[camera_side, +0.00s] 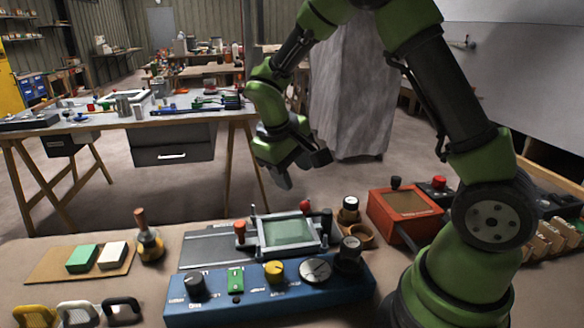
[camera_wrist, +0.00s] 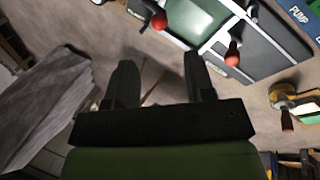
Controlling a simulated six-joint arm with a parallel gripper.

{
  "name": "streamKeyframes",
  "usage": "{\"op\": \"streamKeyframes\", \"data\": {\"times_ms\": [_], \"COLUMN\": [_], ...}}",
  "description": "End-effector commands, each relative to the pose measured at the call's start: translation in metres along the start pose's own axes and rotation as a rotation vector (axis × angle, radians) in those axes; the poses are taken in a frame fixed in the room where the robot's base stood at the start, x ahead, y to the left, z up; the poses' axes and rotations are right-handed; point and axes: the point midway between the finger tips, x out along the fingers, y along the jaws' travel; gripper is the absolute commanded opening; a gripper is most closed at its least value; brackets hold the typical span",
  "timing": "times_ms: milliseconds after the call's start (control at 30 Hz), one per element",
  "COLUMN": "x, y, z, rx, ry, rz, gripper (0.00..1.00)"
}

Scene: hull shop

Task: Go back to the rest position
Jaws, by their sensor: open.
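My gripper (camera_side: 283,179) hangs in the air above and behind the bench, pointing down, with nothing in it. In the wrist view its two black fingers (camera_wrist: 158,80) stand apart with empty space between them. Below it on the bench, a grey frame device with a green panel (camera_side: 287,232) stands clear of the fingers; it also shows at the top of the wrist view (camera_wrist: 192,18). My gripper touches nothing that I can see.
A blue control box (camera_side: 265,296) with knobs stands at the front. A red box (camera_side: 405,212) stands right, a wooden-handled tool (camera_side: 148,238) left. Green and white blocks lie on a brown board (camera_side: 50,267). A draped grey cover (camera_side: 352,95) stands behind my gripper; air around it looks free.

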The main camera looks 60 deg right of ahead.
Motion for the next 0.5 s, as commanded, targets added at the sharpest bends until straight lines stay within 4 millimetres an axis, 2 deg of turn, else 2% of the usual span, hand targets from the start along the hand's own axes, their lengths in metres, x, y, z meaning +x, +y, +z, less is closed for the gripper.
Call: {"op": "streamKeyframes", "data": {"times_ms": [100, 400, 500], "x": [-0.006, -0.007, -0.017], "y": [0.000, 0.000, 0.001], "z": [0.000, 0.001, 0.004], "rx": [0.000, 0.001, 0.016], "ry": [0.000, 0.001, 0.020], "rz": [-0.001, -0.002, -0.022], "gripper": [0.49, 0.49, 0.49]}}
